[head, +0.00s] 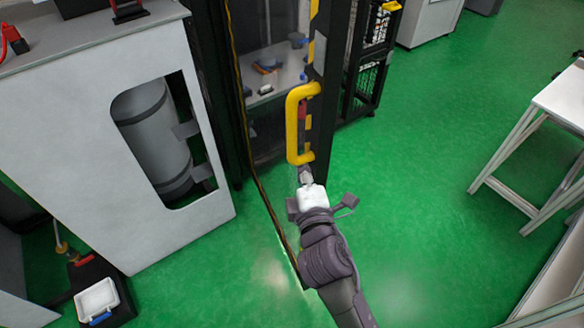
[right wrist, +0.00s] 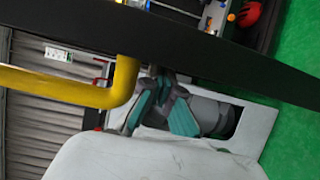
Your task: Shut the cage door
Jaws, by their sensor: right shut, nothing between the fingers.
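The cage door has a dark upright frame (head: 326,130) with a bent yellow handle (head: 292,122) on it, in the middle of the head view. The door looks ajar, but I cannot tell how wide the gap is. My right gripper (head: 305,176) is shut and empty just below the handle's lower end. In the right wrist view, the fingers (right wrist: 152,103) are beside the lower bend of the yellow handle (right wrist: 70,90), with the dark door frame (right wrist: 190,40) behind. I cannot tell whether they touch the handle. My left gripper is not in view.
A grey cabinet (head: 90,185) with a cylinder (head: 152,135) in its opening stands left of the cage. A white-topped table (head: 560,98) is at the right. A black crate with a white tray (head: 97,300) lies at lower left. Green floor (head: 430,170) is clear right of the door.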

